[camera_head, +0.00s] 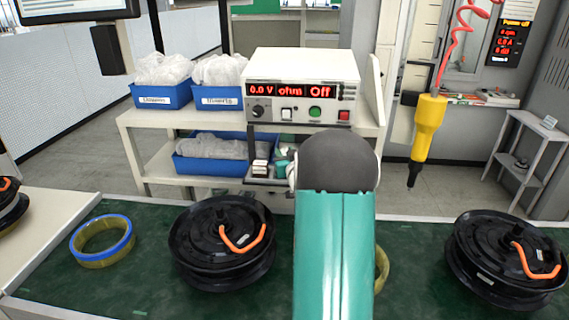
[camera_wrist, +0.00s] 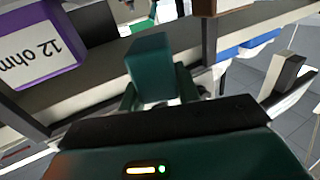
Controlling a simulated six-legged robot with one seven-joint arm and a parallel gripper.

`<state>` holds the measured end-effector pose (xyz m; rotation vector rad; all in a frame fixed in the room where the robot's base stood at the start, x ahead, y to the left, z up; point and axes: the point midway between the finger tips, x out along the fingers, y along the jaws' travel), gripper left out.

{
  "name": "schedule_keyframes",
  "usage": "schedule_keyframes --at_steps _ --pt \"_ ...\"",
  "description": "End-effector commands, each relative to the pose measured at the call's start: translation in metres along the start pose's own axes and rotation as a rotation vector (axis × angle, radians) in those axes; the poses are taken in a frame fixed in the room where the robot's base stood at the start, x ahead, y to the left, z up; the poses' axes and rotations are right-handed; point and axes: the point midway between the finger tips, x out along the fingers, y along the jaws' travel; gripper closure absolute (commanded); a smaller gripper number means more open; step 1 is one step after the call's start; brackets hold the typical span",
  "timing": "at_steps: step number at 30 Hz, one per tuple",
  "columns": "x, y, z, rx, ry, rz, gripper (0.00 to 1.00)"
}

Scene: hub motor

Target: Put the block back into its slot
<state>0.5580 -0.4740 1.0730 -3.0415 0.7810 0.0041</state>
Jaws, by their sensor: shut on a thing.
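In the wrist view, my gripper (camera_wrist: 157,94) is shut on a dark teal block (camera_wrist: 151,60), which stands up between the fingers. A purple block (camera_wrist: 72,65) with a white "12 ohm" label is close by at the left of that view, apart from the held block. In the head view, my arm's teal link and dark round joint hide most of the gripper; a small teal part (camera_head: 283,159) shows left of the joint. A small dark holder (camera_head: 263,174) with a light block is beside it, below the meter. I cannot make out an empty slot.
A meter (camera_head: 302,87) reading "0.0 V ohm Off" stands on the white shelf (camera_head: 150,120) with blue bins (camera_head: 160,96). Hub motors (camera_head: 222,243) and a blue-yellow ring (camera_head: 102,242) lie on the green bench. A yellow tool (camera_head: 428,128) hangs at right.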

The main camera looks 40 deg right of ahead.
Motion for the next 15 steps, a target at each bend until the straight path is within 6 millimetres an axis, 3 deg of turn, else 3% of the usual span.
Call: schedule_keyframes --at_steps 5,10,15 --pt "0.010 -0.002 0.012 0.001 0.001 0.000 0.96" --pt "0.009 -0.002 0.037 0.002 -0.001 0.000 0.96" --pt "0.009 -0.002 0.040 0.000 0.002 0.001 0.96"
